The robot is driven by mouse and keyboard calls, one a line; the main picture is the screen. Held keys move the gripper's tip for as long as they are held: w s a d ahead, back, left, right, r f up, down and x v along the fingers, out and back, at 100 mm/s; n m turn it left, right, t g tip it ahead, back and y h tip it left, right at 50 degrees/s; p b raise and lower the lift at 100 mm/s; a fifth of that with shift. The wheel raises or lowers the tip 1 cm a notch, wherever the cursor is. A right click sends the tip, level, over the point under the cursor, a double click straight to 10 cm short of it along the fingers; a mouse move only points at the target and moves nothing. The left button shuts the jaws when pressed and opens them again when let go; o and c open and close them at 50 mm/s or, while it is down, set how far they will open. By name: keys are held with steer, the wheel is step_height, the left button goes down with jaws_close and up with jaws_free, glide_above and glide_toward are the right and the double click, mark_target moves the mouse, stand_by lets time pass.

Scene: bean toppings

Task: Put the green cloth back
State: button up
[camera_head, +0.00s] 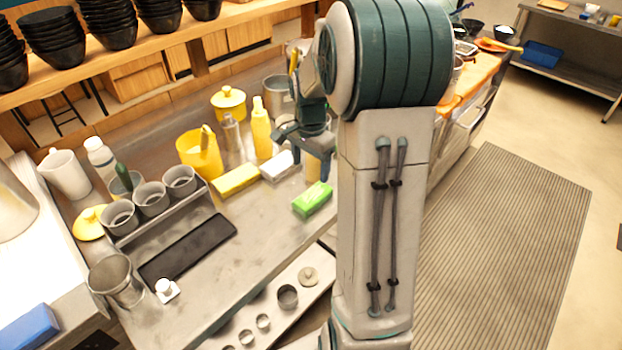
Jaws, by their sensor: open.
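The green cloth (312,199), a bright folded block, lies on the metal counter (262,225) near its front edge, just left of my arm. My gripper (301,154) is open with its fingers pointing down. In the picture it is above and slightly behind the green cloth, apart from it. A white folded cloth (277,166) lies below and left of the fingers, and a yellow folded cloth (236,179) lies left of that. The three lie roughly in a row. Nothing shows between the fingers, though my arm hides part of the area behind.
A yellow container (200,153), a yellow squeeze bottle (261,128) and a clear bottle (231,132) stand behind the cloths. A rack with grey cups (150,198) and a dark mat (188,250) are left. Bare counter lies in front of the yellow cloth.

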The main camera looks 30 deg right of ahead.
steer(key=s+a+r+n+t, duration=0.1)
steer(key=s+a+r+n, duration=0.3)
steer(key=s, duration=0.5)
steer(key=s+a+r+n+t, duration=0.2)
steer(key=s+a+r+n, duration=0.2)
steer(key=s+a+n, duration=0.5)
steer(key=shift+s+a+n, duration=0.2)
steer(key=shift+s+n, duration=0.4)
